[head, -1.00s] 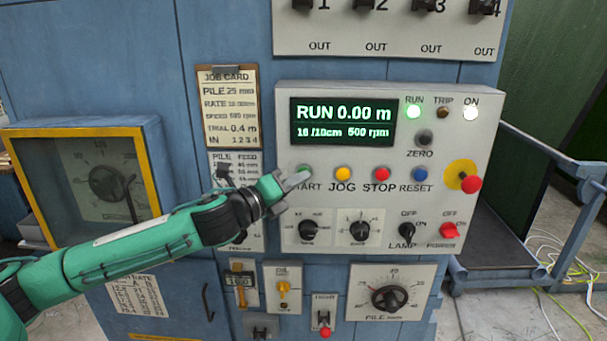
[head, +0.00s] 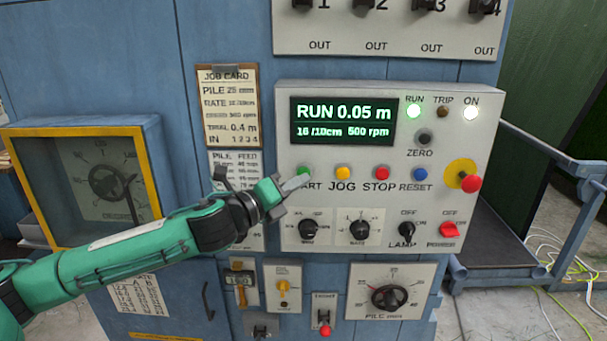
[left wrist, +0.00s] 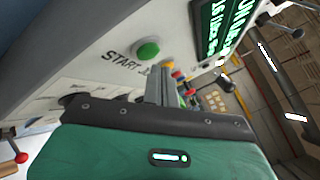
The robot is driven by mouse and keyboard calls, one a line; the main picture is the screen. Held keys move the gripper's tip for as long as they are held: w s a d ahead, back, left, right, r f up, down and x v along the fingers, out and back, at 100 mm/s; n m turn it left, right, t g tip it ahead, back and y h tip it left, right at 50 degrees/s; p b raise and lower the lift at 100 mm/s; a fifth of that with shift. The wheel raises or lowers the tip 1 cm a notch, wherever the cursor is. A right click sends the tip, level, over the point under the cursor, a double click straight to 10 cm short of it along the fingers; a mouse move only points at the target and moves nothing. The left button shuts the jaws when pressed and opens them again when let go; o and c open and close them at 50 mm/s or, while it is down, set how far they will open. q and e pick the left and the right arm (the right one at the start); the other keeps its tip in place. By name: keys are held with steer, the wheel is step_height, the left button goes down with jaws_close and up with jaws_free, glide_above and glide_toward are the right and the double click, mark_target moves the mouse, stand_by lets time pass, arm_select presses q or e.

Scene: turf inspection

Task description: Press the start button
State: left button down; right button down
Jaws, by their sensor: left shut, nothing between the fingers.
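The green start button (head: 304,172) sits at the left of the button row on the grey control panel (head: 440,120). It also shows in the left wrist view (left wrist: 148,50), round and uncovered, above the START lettering. My left gripper (head: 298,183) is shut and empty. Its tip is just below the button in the head view and hides part of the START label. In the left wrist view its fingers (left wrist: 160,84) point past the button's right side, apart from it.
Yellow JOG (head: 343,173), red STOP (head: 382,173) and blue RESET (head: 424,174) buttons stand to the right in the same row. A red emergency knob (head: 471,184) sticks out farther right. Rotary knobs lie below the gripper. A yellow-framed dial box (head: 152,165) stands left.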

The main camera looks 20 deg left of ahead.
arm_select(q)
steer(key=shift+s+d, duration=0.25)
steer(key=shift+s, duration=0.55)
steer(key=shift+s+d, duration=0.2)
steer(key=shift+s, duration=0.6)
steer(key=shift+s+d, duration=0.25)
steer(key=shift+s, duration=0.55)
steer(key=shift+f, duration=0.15)
